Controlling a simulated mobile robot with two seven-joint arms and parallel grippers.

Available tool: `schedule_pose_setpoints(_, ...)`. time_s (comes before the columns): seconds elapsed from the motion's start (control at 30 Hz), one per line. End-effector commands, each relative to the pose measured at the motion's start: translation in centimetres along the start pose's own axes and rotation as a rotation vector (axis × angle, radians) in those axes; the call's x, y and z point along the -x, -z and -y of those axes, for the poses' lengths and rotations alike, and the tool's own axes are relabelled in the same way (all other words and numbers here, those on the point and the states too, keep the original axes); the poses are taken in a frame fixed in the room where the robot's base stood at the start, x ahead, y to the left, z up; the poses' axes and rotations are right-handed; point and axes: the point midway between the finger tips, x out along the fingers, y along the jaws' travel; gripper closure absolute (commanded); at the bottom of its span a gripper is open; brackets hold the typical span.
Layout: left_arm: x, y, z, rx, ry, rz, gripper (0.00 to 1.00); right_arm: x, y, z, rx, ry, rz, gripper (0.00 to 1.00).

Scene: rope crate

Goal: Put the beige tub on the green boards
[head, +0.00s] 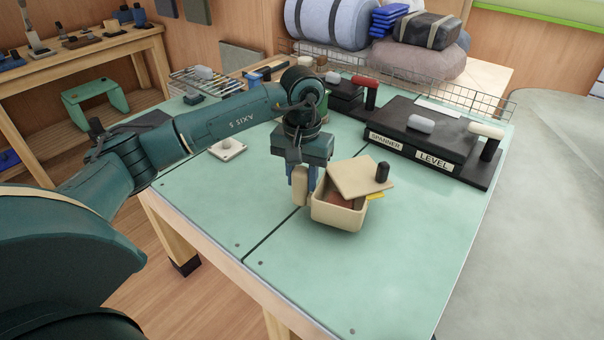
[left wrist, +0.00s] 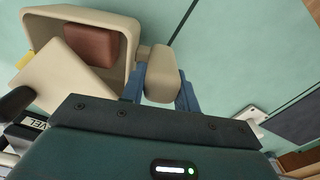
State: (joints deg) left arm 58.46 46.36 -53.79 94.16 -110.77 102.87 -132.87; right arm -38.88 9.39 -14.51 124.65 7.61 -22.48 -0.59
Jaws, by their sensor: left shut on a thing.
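The beige tub (head: 338,215) is at the middle of the green boards (head: 330,275). It looks slightly tilted; I cannot tell whether its base touches them. A beige lid (head: 357,176) lies askew across its opening, with a dark knob (head: 382,172) at the lid's right side. A reddish-brown block (left wrist: 92,44) is inside the tub (left wrist: 128,25). My left gripper (head: 301,186) points down at the tub's left side. Its blue fingers are shut on the tub's beige side handle (left wrist: 163,75). My right gripper is out of view.
A dark unit labelled LEVEL (head: 425,140) stands at the back right, with a red-handled one (head: 350,92) beside it. A small white plate (head: 227,149) lies left of my gripper. A wire rack (head: 205,80) is at the back left. The front boards are clear.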

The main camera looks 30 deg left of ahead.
Motion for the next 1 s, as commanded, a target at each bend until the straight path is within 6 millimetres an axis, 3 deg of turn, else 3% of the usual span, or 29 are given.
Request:
schedule_pose_setpoints(0.03, -0.9, 0.1, 0.0, 0.001, -0.001, -0.002, 1.0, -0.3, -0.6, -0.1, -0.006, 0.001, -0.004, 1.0)
schedule_pose_setpoints(0.2, -1.7, 0.0, 0.0, 0.001, -0.001, -0.002, 1.0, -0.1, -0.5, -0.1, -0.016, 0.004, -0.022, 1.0)
schedule_pose_setpoints(1.0, -2.2, 0.0, 0.0, 0.0, -0.001, -0.002, 1.0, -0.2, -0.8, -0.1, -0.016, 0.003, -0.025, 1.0)
